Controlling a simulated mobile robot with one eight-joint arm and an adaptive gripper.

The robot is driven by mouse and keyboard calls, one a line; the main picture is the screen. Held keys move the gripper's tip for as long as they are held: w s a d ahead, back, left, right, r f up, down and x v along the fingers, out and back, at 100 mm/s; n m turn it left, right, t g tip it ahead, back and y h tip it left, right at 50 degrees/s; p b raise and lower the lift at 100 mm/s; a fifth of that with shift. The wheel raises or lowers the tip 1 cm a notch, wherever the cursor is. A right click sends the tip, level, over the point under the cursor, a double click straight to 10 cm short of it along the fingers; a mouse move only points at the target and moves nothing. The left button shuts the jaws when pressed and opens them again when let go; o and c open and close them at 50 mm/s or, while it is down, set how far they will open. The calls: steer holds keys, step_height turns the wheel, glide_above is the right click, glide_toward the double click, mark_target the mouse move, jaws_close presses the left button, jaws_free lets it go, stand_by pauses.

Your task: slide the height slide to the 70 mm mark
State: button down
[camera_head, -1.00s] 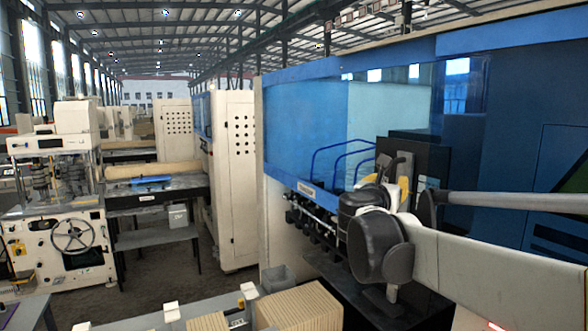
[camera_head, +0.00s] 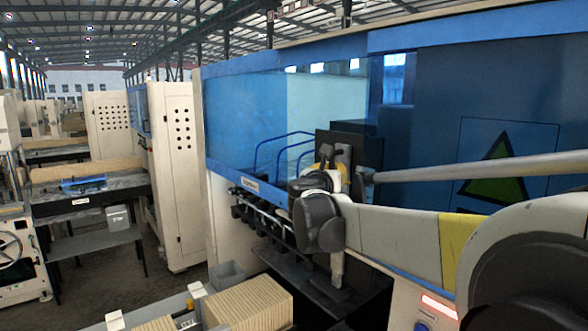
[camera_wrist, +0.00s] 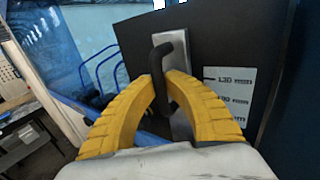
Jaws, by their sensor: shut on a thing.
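The height slide's black hook-shaped handle (camera_wrist: 160,75) stands between the yellow fingers of my gripper (camera_wrist: 163,82) in the wrist view. The fingers are shut on it. A grey metal strip (camera_wrist: 178,50) runs up behind the handle on a dark panel (camera_wrist: 222,35). A white scale plate (camera_wrist: 238,88) is on the panel to the right of the handle; its upper label seems to read 130, and the lower label is hard to read. No 70 mark can be made out. In the head view, my gripper (camera_head: 326,165) is at the dark panel, partly hidden by my wrist.
Stacked brown boards (camera_head: 248,302) and a grey bin (camera_head: 227,274) lie below. An aisle (camera_head: 110,285) is open at left.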

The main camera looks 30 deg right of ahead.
step_height(320, 180, down, 4)
steer(key=b, duration=0.2)
steer(key=shift+r+b, duration=0.1)
steer(key=shift+b, duration=0.3)
steer(key=shift+r, duration=0.1)
steer(key=c, duration=1.4)
jaws_free()
steer(key=shift+r, duration=0.1)
steer(key=shift+a, duration=0.1)
steer(key=v, duration=1.2)
